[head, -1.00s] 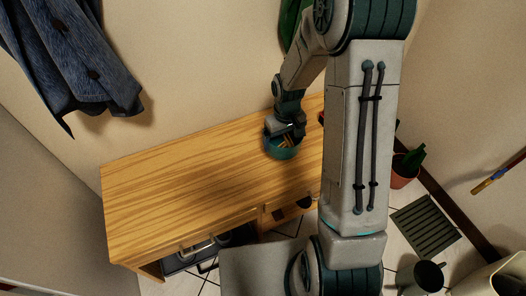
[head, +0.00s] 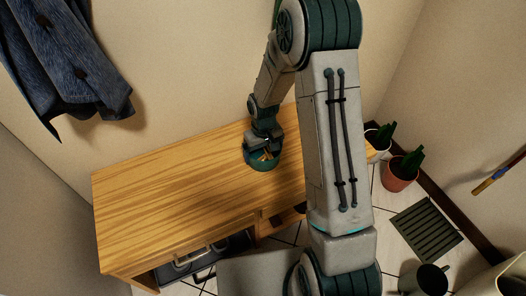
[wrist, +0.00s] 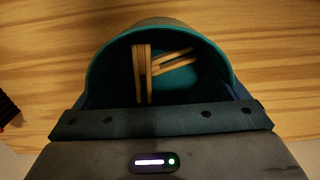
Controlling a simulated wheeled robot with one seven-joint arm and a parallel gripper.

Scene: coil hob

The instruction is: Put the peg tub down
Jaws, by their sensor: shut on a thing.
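The peg tub (head: 262,163) is a round teal tub with several wooden pegs inside. In the head view it is at or just above the wooden desk top (head: 190,190), toward the right part of it; I cannot tell whether its base touches the wood. My gripper (head: 264,146) is shut on the tub from above, at its rim. In the wrist view the tub (wrist: 205,45) fills the upper middle, with the pegs lying in it and wood grain behind. The near part of the tub is hidden by my gripper.
The left and middle of the desk top are bare. An open shelf or drawer (head: 190,262) shows below its front. Potted plants (head: 402,172), a dark slatted mat (head: 427,228) and a dark mug-like container (head: 424,280) are at the right. A denim jacket (head: 70,60) hangs at the left.

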